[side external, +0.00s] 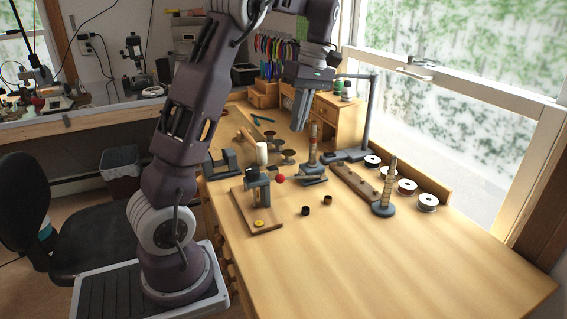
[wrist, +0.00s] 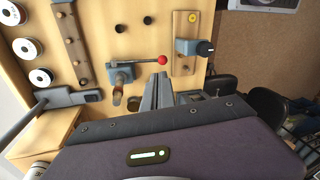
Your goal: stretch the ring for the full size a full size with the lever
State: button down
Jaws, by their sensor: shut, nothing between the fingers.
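The ring stretcher (side external: 314,178) has a grey base and an upright mandrel with reddish-brown bands. Its lever ends in a red ball (side external: 281,179) and points left toward the wooden board. In the wrist view the red ball (wrist: 163,60) lies just beyond my fingertips, and the stretcher (wrist: 120,75) is left of them. My gripper (side external: 298,128) is shut and empty, pointing down above the bench near the mandrel. Its fingers also show in the wrist view (wrist: 157,82). Two small dark rings (side external: 305,211) (side external: 327,200) lie on the bench; I cannot tell whether a ring sits on the mandrel.
A wooden board (side external: 270,226) with a grey press and yellow disc lies left of the stretcher. A wooden strip (side external: 355,185), a stepped ring mandrel (side external: 385,206) and wire spools (side external: 407,187) stand right. A lamp post (side external: 371,115) rises behind. The front right bench is clear.

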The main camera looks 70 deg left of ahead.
jog(key=r+m, duration=0.2)
send_near(280, 175)
jog(key=shift+y, duration=0.3)
jog(key=x, duration=0.6)
jog(key=shift+d+f, duration=0.15)
jog(key=shift+f, duration=0.3)
jog(key=shift+w, duration=0.1)
jog(key=shift+f, duration=0.1)
jog(key=shift+x, duration=0.8)
